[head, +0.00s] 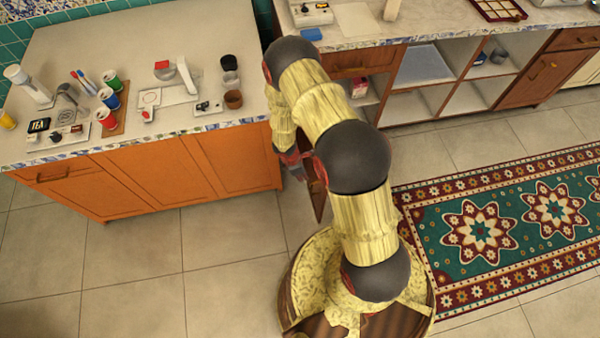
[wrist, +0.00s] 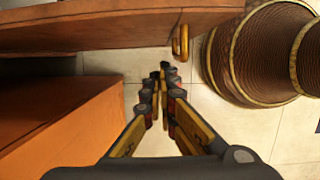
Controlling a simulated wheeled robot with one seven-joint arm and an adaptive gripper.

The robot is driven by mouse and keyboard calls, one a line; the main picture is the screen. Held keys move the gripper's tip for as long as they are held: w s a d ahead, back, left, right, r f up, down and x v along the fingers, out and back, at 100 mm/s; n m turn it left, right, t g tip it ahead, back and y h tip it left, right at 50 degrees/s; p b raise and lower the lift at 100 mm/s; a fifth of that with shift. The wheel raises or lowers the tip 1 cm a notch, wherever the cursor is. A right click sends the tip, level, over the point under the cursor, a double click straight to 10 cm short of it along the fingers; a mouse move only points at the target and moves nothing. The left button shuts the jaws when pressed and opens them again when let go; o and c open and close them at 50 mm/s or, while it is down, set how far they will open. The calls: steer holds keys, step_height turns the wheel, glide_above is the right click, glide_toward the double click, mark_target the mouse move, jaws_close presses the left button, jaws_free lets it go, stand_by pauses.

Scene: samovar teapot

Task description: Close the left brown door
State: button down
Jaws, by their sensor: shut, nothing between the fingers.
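A brown door (head: 318,200) stands open in the head view, partly hidden behind my arm. Its panel (wrist: 110,30) crosses the top of the wrist view, with a brass handle (wrist: 180,42) near its right end. My gripper (wrist: 165,72) is shut and empty, with its fingertips just below the handle in that picture; I cannot tell whether they touch the door. In the head view my gripper (head: 294,163) is mostly hidden by my arm, between the orange cabinet and the open door.
The orange cabinet (head: 150,180) stands close on the left, also in the wrist view (wrist: 60,130). Its counter holds cups and small items. A second counter (head: 430,22) has open shelves and a shut brown door (head: 526,75) at right. A patterned rug (head: 500,225) lies right; tiled floor is clear in front.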

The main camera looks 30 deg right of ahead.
steer(key=shift+s+d, duration=0.25)
steer(key=shift+d, duration=0.75)
steer(key=shift+s+d, duration=0.25)
steer(key=shift+d, duration=0.75)
